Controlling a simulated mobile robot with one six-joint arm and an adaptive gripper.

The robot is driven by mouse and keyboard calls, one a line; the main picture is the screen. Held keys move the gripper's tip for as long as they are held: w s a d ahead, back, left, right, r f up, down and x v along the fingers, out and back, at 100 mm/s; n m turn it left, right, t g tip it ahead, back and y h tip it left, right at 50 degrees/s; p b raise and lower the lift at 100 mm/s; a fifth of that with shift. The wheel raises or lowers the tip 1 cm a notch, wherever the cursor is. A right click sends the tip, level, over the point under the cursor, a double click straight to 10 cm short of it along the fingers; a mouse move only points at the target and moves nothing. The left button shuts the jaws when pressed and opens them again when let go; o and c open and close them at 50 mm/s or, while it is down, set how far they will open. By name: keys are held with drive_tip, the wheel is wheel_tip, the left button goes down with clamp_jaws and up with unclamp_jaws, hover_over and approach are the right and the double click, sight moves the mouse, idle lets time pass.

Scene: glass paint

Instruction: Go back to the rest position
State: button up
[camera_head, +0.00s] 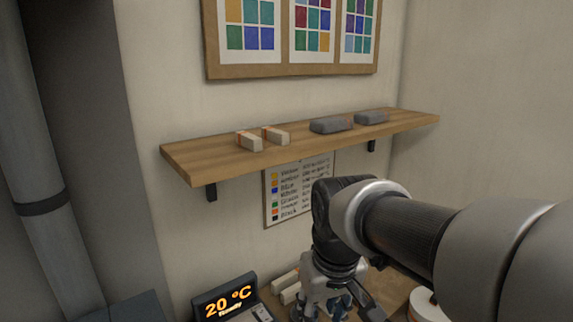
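My gripper (328,306) hangs at the bottom middle of the head view, pointing down, at the end of my arm, which comes in from the right. The frame's lower edge cuts off its fingertips, so I cannot tell whether it is open or shut, or whether anything is between the fingers. It is below the wall shelf and in front of a small colour chart (284,200) on the wall.
The wooden shelf (205,160) holds two pale blocks (249,141) and two grey blocks (331,125). Below stand a "20 °C" display (228,304), pale bars (284,283) and a white round object (428,305) on a wooden surface. A grey pipe (45,190) is at left.

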drive_tip(key=s+d+f+m+t, duration=0.1)
drive_tip(key=s+d, duration=0.3)
drive_tip(key=s, duration=0.4)
drive_tip(key=s+d+f+m+t+b, duration=0.1)
drive_tip(key=s+d, duration=0.3)
drive_tip(key=s, duration=0.4)
drive_tip(key=shift+s+f+m+h+b, duration=0.2)
drive_tip(key=shift+f+m+h+b, duration=0.1)
drive_tip(key=shift+f+m, duration=0.5)
drive_tip(key=shift+f, duration=0.1)
